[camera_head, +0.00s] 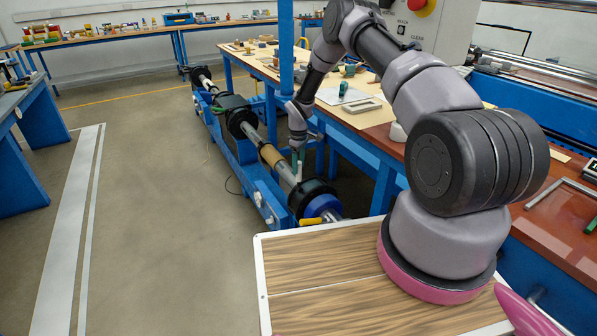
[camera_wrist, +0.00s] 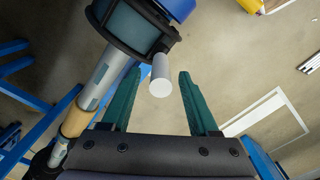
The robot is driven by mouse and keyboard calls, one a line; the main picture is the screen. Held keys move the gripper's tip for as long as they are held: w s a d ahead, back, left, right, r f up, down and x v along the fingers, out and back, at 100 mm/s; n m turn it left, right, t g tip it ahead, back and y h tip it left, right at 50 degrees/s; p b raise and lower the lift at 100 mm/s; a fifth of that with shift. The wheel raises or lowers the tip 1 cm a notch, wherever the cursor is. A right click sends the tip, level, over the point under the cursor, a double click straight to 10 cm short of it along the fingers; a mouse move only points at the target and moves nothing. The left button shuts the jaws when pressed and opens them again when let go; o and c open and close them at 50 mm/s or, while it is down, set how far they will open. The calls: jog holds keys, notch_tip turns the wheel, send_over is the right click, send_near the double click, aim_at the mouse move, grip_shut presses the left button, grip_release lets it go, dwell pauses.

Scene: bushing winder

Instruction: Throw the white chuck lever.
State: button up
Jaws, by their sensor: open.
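The white chuck lever (camera_wrist: 161,76) is a short white rod on the black chuck (camera_wrist: 133,30) of the winder. In the wrist view its round end shows between my two teal fingers, with a gap to each finger. My gripper (camera_wrist: 159,74) is open and empty. In the head view my gripper (camera_head: 297,158) points down just above the chuck (camera_head: 312,196), close beside the white lever (camera_head: 299,172). Whether the lever lies within the depth of the fingers is hard to tell.
The winder's shaft (camera_head: 285,172) runs back from the chuck along a blue frame (camera_head: 243,160). A yellow handle (camera_head: 311,221) and a blue collar (camera_head: 322,206) sit at its near end. A bench with parts (camera_head: 340,118) stands to the right. The floor (camera_head: 165,200) to the left is clear.

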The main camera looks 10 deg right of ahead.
aim_at(299, 170)
jog(key=shift+f, duration=1.6)
jog(key=shift+c, duration=0.3)
grip_shut()
